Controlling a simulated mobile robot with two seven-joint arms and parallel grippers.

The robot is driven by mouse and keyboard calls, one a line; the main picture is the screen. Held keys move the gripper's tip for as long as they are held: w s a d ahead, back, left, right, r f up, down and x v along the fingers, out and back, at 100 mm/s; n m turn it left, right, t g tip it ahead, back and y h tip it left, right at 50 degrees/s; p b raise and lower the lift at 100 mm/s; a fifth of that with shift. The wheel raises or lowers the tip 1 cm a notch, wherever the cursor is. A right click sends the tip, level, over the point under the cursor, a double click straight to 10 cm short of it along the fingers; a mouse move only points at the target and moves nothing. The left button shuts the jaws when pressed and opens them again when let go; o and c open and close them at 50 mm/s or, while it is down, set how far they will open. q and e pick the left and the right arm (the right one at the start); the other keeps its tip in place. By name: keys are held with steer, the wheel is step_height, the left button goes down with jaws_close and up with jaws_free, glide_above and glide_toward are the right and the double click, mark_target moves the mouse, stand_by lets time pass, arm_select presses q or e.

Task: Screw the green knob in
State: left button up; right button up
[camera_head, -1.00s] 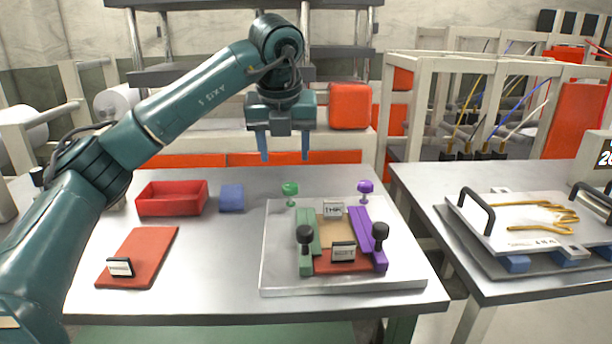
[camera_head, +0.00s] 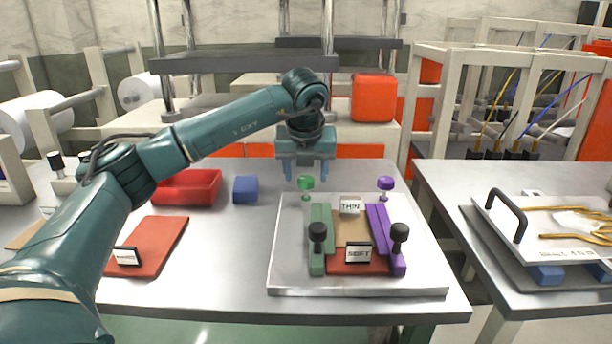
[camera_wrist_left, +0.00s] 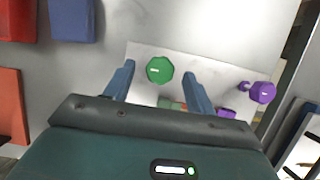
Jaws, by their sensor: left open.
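The green knob (camera_head: 306,183) stands upright at the back left of the pale plate (camera_head: 285,270), behind the green bar (camera_head: 319,225). In the wrist view the green knob (camera_wrist_left: 160,69) shows from above, between and a little beyond my left fingertips. My left gripper (camera_head: 306,172) is open and empty, pointing down above the knob, apart from it on both sides. The purple knob (camera_head: 385,183) stands at the plate's back right, behind the purple bar (camera_head: 378,222); it also shows in the wrist view (camera_wrist_left: 262,92). My right gripper is not in view.
Two black-topped clamps (camera_head: 317,233) (camera_head: 399,233) stand at the plate's front, with signs reading THIN (camera_head: 350,205) and SOFT (camera_head: 358,252). A blue block (camera_head: 245,189), red bin (camera_head: 190,187) and red mat (camera_head: 150,246) lie left. Another table (camera_head: 450,180) stands right.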

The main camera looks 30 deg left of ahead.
arm_select(q)
steer(key=shift+w+a+f, duration=0.1)
steer(key=shift+w+f, duration=0.1)
steer(key=shift+f, duration=0.35)
steer(key=c, duration=1)
